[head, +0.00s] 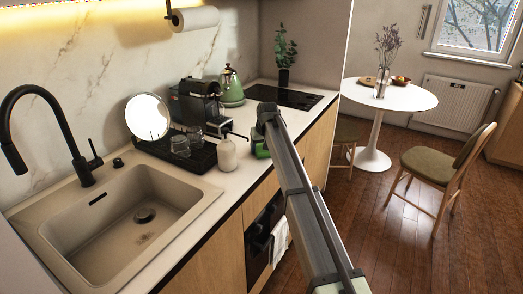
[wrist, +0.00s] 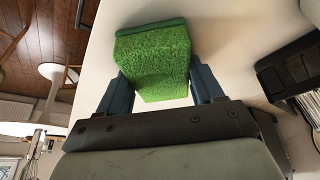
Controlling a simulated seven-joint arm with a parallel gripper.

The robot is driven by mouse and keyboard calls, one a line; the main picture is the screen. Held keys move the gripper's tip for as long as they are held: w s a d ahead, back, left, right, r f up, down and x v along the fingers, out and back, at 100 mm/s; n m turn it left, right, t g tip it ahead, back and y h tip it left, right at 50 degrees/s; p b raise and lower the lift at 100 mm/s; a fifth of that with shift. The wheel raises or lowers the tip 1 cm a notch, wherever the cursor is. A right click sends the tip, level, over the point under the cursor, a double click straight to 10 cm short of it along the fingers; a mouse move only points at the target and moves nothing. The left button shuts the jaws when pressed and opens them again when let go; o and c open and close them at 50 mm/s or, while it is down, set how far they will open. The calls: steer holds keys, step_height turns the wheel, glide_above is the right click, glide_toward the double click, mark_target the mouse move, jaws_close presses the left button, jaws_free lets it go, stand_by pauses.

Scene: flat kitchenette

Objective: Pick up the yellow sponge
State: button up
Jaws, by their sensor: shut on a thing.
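A sponge (wrist: 152,50) fills the upper middle of the wrist view. It looks green and rough-surfaced, with a darker green strip along its far edge; no yellow side shows. My gripper (wrist: 157,78) is shut on it, one dark finger against each side. In the head view, a small green patch of the sponge (head: 260,149) shows at the end of my arm, just right of the soap bottle, over the counter. My arm partly hides it there. I cannot tell whether it touches the counter.
A white soap bottle (head: 227,155) stands close to the left of the sponge. Behind are a dark drying rack (head: 185,153) with glasses, a coffee machine (head: 197,104) and a green kettle (head: 231,88). The sink (head: 120,215) is at left. The counter's front edge is close by.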

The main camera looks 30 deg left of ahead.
step_height(320, 180, up, 11)
steer(key=shift+f, duration=0.2)
stand_by(0.4)
